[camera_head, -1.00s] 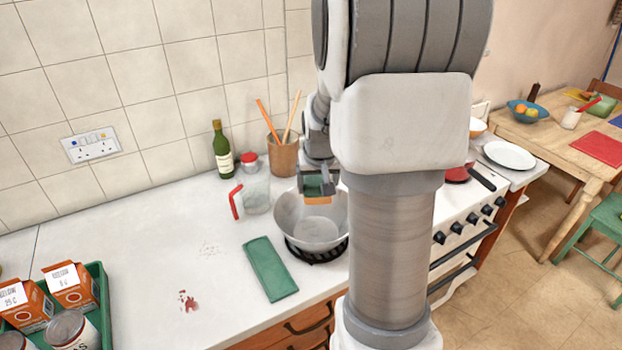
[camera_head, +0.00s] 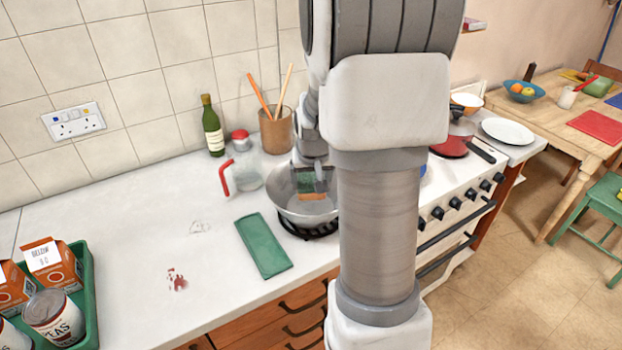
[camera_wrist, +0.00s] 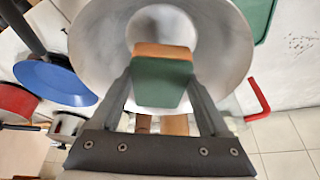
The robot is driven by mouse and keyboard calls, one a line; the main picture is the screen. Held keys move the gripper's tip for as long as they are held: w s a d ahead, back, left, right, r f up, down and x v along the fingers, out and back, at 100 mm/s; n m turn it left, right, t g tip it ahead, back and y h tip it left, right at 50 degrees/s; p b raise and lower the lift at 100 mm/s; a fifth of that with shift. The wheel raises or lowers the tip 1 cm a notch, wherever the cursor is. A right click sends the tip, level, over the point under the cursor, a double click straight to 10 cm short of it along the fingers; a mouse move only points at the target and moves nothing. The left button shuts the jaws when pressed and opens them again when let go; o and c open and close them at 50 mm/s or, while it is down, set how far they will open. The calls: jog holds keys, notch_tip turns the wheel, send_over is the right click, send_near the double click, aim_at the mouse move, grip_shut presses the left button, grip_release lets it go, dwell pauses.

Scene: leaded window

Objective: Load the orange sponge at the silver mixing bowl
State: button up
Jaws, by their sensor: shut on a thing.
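The silver mixing bowl (camera_head: 300,214) stands on a dark round stand on the white counter, just left of my column. The orange sponge (camera_head: 312,196), with a green side, is between my gripper's fingers inside the bowl's outline. In the wrist view the sponge (camera_wrist: 162,80) shows its green face towards the camera and an orange edge, with the bowl (camera_wrist: 98,35) behind it. My gripper (camera_head: 313,184) points down and is shut on the sponge; the wrist view also shows the gripper (camera_wrist: 160,85). Whether the sponge touches the bowl's bottom I cannot tell.
A folded green cloth (camera_head: 263,246) lies left of the bowl. A jug with a red handle (camera_head: 244,174), a green bottle (camera_head: 212,128) and a utensil pot (camera_head: 276,132) stand behind. A green tray (camera_head: 84,275) is at far left. The counter's middle is mostly clear.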

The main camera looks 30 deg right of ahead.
aim_at(311, 182)
jog(key=shift+f+b, duration=2.35)
jog(key=shift+f, duration=0.75)
jog(key=shift+r+p, duration=4.15)
jog(key=shift+r, duration=1.85)
notch_tip(311, 182, up, 4)
jog(key=p, duration=0.2)
jog(key=shift+p, duration=0.3)
